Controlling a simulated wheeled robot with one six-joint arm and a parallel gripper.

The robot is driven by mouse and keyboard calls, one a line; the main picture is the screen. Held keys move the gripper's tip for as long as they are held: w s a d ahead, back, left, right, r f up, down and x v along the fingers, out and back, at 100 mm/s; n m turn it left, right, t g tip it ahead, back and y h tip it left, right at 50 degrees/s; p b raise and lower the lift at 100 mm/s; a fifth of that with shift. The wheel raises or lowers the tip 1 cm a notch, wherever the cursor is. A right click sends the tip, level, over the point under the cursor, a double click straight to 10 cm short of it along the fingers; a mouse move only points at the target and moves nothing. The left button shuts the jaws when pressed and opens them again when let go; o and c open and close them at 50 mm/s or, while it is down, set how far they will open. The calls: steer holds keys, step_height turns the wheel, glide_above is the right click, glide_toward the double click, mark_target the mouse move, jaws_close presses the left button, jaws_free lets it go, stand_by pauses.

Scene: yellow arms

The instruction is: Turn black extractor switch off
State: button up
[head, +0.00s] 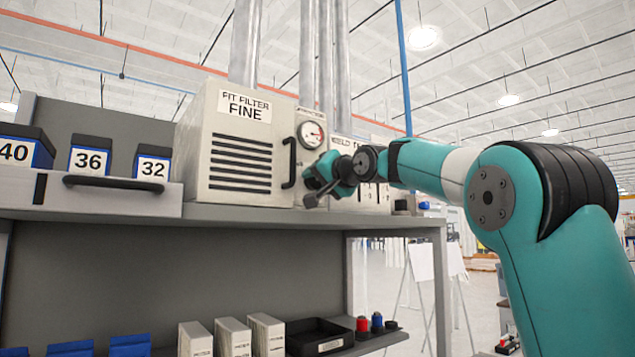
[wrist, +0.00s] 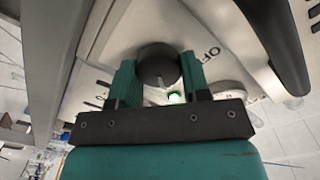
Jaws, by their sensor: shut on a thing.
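The black extractor switch (wrist: 158,62) is a round black knob on a pale panel (wrist: 118,38) in the wrist view. My gripper (wrist: 160,76) has its two green fingers shut on the knob, one on each side. The word OFF (wrist: 208,53) is printed to the right of the knob. A small green light (wrist: 175,97) glows just below the knob, between the fingers. In the head view, my gripper (head: 315,192) is at the extractor's front, below the round gauge (head: 311,134). The knob itself is hidden there by my gripper.
The fit filter box (head: 236,150) with its black handle (head: 289,162) stands left of my gripper. The grey shelf (head: 255,214) runs below. A dark curved handle (wrist: 275,45) is close on the right in the wrist view. Numbered bins (head: 90,158) stand far left.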

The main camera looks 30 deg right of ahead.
steer(key=n+b, duration=0.1)
steer(key=n, duration=0.3)
steer(key=shift+a+b, duration=0.1)
steer(key=shift+b, duration=0.2)
steer(key=n+b, duration=0.3)
steer(key=n, duration=0.6)
steer(key=shift+a, duration=0.15)
steer(key=shift+n+b, duration=0.35)
steer(key=shift+n, duration=1.55)
steer(key=o, duration=0.9)
steer(key=shift+o, duration=0.2)
steer(key=shift+s, duration=0.1)
